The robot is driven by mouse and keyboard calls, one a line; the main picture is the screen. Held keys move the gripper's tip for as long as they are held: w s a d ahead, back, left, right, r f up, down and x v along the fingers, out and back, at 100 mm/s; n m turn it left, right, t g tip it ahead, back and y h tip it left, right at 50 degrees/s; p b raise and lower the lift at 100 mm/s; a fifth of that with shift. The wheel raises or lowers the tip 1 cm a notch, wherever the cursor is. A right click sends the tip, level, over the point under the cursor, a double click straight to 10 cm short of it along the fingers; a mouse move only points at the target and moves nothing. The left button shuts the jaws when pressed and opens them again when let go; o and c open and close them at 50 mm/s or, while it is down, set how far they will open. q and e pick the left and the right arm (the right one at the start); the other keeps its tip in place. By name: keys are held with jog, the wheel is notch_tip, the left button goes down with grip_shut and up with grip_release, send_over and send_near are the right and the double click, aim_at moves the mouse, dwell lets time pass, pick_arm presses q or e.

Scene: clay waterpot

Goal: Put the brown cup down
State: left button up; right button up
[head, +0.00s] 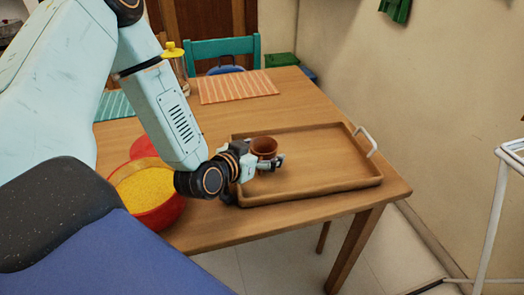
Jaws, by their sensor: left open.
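The brown cup (264,146) is small and upright, at the left part of the wooden tray (330,184) on the table. My left gripper (272,164) is at the cup's near left side, with its fingers low by the cup's lower part. The gripper is open around or beside the cup; its fingers partly hide the cup's base, so I cannot tell whether they touch it. The cup appears to stand on the tray floor. My right gripper is not in the head view.
A red bowl of yellow grain (148,190) stands left of the tray, close to my left arm. An orange striped placemat (237,86) lies at the back, with a teal chair (222,47) behind. The tray's right part is empty. A white metal stand (490,225) is at the far right.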

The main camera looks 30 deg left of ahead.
pick_arm(q)
jog(key=shift+s+d+f, duration=0.1)
jog(key=shift+s+f, duration=0.3)
jog(key=shift+f, duration=0.15)
jog(key=shift+w+r+p, duration=0.1)
jog(key=shift+r+p, duration=0.35)
jog(key=shift+r, duration=0.05)
jog(key=p+v, duration=0.2)
jog(key=v, duration=0.1)
jog(key=p+v, duration=0.2)
jog(key=v, duration=0.2)
jog(key=r+p+v, duration=0.1)
jog(key=p+v, duration=0.2)
jog(key=shift+a+r, duration=0.1)
jog(key=shift+a, duration=0.15)
jog(key=shift+s+r+p, duration=0.1)
jog(key=shift+s+p, duration=0.25)
jog(key=shift+s, duration=0.3)
